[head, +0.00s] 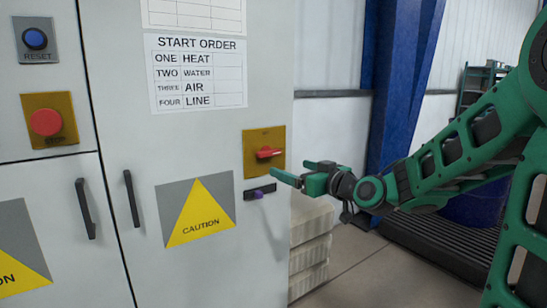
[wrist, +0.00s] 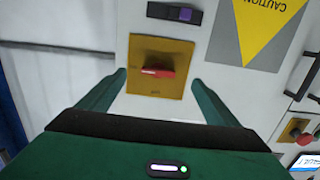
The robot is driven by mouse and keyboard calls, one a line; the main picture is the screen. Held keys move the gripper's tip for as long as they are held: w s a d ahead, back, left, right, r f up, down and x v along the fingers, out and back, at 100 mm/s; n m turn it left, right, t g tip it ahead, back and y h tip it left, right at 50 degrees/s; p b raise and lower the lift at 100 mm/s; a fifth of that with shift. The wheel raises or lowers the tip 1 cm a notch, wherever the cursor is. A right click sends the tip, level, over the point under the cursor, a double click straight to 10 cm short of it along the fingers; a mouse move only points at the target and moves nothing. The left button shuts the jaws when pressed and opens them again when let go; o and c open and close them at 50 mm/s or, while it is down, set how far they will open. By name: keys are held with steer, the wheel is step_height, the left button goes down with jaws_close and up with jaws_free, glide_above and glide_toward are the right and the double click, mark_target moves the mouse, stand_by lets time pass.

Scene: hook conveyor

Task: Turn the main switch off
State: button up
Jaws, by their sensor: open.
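The main switch is a red handle (head: 268,153) on a yellow plate (head: 253,140), on the right part of the light grey cabinet front. The handle lies about level. In the wrist view the red handle (wrist: 158,72) sits between my two fingers, farther off than the tips, and the yellow plate (wrist: 170,50) shows behind it. My gripper (head: 292,171) is open and empty, in front of the cabinet just right of and below the handle. In the wrist view my gripper (wrist: 158,80) has its fingers apart on either side of the handle. I see no contact. Small plate lettering is unreadable.
A black latch with a purple part (head: 260,192) sits below the plate. A caution sign (head: 197,212), a start order sheet (head: 198,75), a red stop button (head: 46,122), a blue reset button (head: 36,39) and black door handles (head: 131,198) are farther left. Pale stacked blocks (head: 310,245) stand right of the cabinet.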

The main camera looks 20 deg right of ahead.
mark_target(272, 153)
steer(key=shift+t, duration=0.5)
steer(key=x, duration=0.4)
steer(key=r+x, duration=0.1)
steer(key=x, duration=0.6)
steer(key=shift+w+r, duration=0.25)
steer(key=shift+r, duration=0.05)
steer(key=c, duration=1.1)
steer(key=shift+o, duration=0.2)
